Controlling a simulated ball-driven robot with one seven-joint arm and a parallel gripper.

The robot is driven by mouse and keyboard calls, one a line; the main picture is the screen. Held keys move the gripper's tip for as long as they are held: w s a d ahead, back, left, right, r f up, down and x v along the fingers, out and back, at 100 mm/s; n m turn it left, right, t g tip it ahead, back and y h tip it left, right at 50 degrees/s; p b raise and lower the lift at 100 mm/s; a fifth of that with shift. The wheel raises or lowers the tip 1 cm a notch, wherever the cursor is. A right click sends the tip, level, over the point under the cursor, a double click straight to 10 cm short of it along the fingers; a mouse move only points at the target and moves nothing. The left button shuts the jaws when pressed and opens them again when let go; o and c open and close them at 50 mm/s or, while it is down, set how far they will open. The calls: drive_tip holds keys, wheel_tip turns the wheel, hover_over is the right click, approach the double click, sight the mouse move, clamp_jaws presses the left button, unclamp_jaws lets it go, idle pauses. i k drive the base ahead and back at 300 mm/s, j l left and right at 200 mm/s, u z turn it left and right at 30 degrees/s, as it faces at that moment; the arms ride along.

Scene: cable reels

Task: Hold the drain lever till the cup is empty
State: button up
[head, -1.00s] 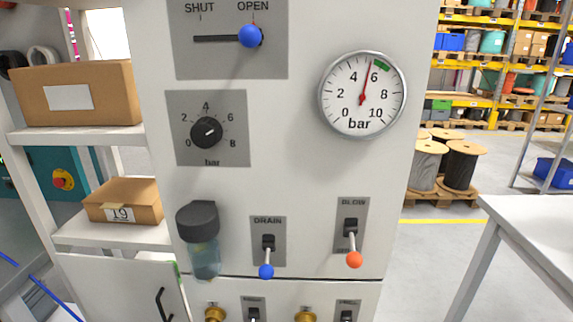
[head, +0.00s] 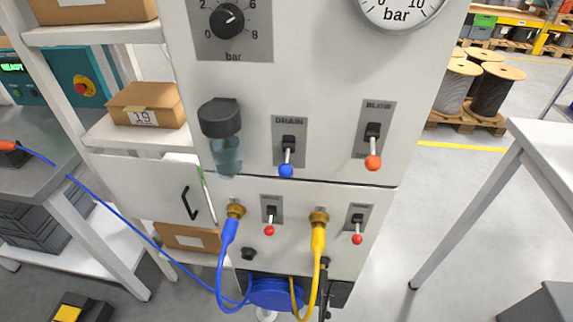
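The drain lever (head: 286,165) has a blue ball tip and hangs down from its black switch on the grey plate marked DRAIN, on the cabinet front. The cup (head: 227,156) is a clear bowl under a dark cap, just left of the lever. It looks bluish, as if holding liquid, but its level is hard to tell. My gripper is not in view, and nothing touches the lever.
The blow lever (head: 373,151) with an orange ball is to the right. Below, a blue hose (head: 226,250) and a yellow hose (head: 318,250) hang from brass fittings beside two small red-tipped levers. A white table (head: 545,150) stands at right; floor between is clear.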

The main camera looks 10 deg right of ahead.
sight(285, 170)
drive_tip(key=k+l, duration=0.1)
drive_tip(key=l, duration=0.3)
drive_tip(key=k+l, duration=0.1)
drive_tip(key=l, duration=0.3)
drive_tip(key=k+l, duration=0.1)
drive_tip(key=l, duration=0.3)
